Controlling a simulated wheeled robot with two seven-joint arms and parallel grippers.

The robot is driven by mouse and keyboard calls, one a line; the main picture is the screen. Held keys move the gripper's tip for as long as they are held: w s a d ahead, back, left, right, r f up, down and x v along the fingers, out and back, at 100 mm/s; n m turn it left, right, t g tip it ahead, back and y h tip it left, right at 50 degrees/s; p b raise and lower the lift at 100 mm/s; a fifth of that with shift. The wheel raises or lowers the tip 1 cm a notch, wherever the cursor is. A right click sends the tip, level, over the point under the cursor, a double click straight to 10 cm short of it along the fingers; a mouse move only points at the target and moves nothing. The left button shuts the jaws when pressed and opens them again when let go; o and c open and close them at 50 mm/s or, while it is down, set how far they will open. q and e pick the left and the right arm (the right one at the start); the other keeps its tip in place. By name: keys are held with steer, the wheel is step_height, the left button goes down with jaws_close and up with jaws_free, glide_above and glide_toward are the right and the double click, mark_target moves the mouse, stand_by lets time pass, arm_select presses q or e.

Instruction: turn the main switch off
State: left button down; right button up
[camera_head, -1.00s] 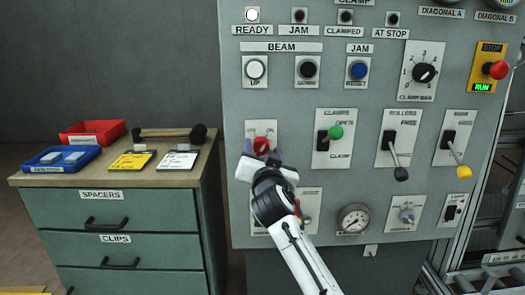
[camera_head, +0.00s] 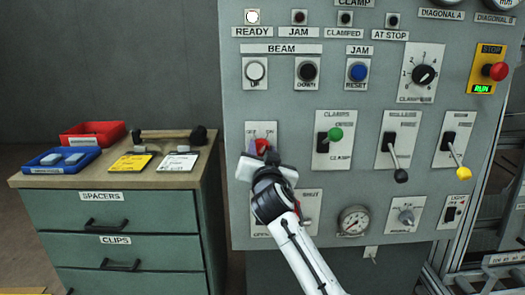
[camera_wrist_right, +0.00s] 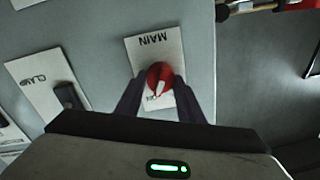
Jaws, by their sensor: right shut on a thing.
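The main switch is a red rotary knob (camera_head: 262,146) on a pale plate at the left side of the grey panel. My right gripper (camera_head: 262,154) is shut on the knob, coming from below in the head view. In the wrist view the red knob (camera_wrist_right: 160,76) sits between the two dark fingertips, on the plate marked MAIN (camera_wrist_right: 150,48), which appears upside down. A white pointer on the knob points down and slightly left there, near small lettering partly hidden by knob and fingers. My left gripper is not in view.
Right of the switch is the green-knobbed clamp lever (camera_head: 335,134). A drawer cabinet (camera_head: 120,222) with a red tray (camera_head: 92,133) and blue tray (camera_head: 62,159) stands to the left.

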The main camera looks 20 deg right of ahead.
steer(key=n+p, duration=0.3)
steer(key=n, duration=0.1)
steer(key=shift+r, duration=0.15)
steer(key=n+p, duration=0.1)
steer(key=n, duration=0.2)
steer(key=shift+a+g+p, duration=0.1)
steer(key=shift+g+p, duration=0.2)
steer(key=shift+p, duration=0.05)
steer(key=n+p, duration=0.1)
steer(key=n, duration=0.1)
steer(key=shift+n, duration=0.4)
steer(key=shift+n+h+p, duration=0.3)
steer(key=shift+n+p, duration=0.3)
steer(key=shift+n, duration=0.1)
steer(key=o, duration=1.1)
steer(key=shift+c, duration=0.2)
